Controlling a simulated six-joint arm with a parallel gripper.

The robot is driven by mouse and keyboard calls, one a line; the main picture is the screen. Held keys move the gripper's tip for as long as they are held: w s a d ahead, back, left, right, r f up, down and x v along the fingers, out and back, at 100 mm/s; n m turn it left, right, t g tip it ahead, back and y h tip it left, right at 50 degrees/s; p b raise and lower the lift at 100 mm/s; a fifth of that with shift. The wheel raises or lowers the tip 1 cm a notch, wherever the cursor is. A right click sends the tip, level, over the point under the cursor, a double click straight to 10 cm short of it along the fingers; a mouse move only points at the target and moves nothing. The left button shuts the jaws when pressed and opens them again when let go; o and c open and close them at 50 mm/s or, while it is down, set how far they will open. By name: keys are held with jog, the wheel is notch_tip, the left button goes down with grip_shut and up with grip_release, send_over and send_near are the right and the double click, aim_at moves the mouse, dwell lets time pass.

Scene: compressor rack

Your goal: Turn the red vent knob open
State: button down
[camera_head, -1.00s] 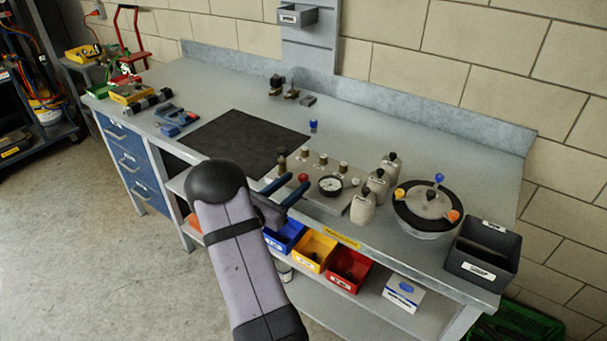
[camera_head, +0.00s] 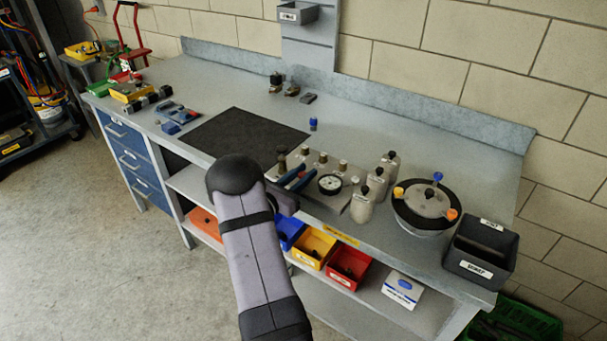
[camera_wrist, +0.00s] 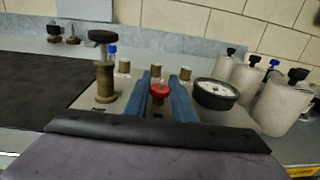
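The red vent knob (camera_wrist: 159,89) shows in the wrist view between the two blue fingers of my gripper (camera_wrist: 160,84). The fingers stand apart, one on each side of it, and their inner edges appear very close to it. I cannot tell whether they press on it. In the head view my gripper (camera_head: 298,178) reaches over the front of the grey manifold plate (camera_head: 325,200), and its fingers mostly hide the knob there.
Left of the knob stands a brass valve with a dark handle (camera_wrist: 104,66). Right of it is a round gauge (camera_wrist: 215,94), then several pale bottles (camera_wrist: 280,104). Brass fittings (camera_wrist: 124,68) stand behind. A black mat (camera_head: 240,135) lies left on the bench.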

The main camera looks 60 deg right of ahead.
jog(key=c, duration=2.5)
grip_release()
jog(key=shift+s+n+t+b, duration=0.1)
jog(key=shift+n+t+b, duration=0.4)
jog(key=shift+t, duration=0.5)
jog(key=shift+c, duration=0.2)
jog(key=shift+n+t+b, duration=0.4)
jog(key=shift+n+t, duration=0.6)
jog(key=shift+t, duration=0.4)
jog(key=o, duration=1.1)
jog(key=shift+c, duration=0.2)
jog(key=shift+a, duration=0.1)
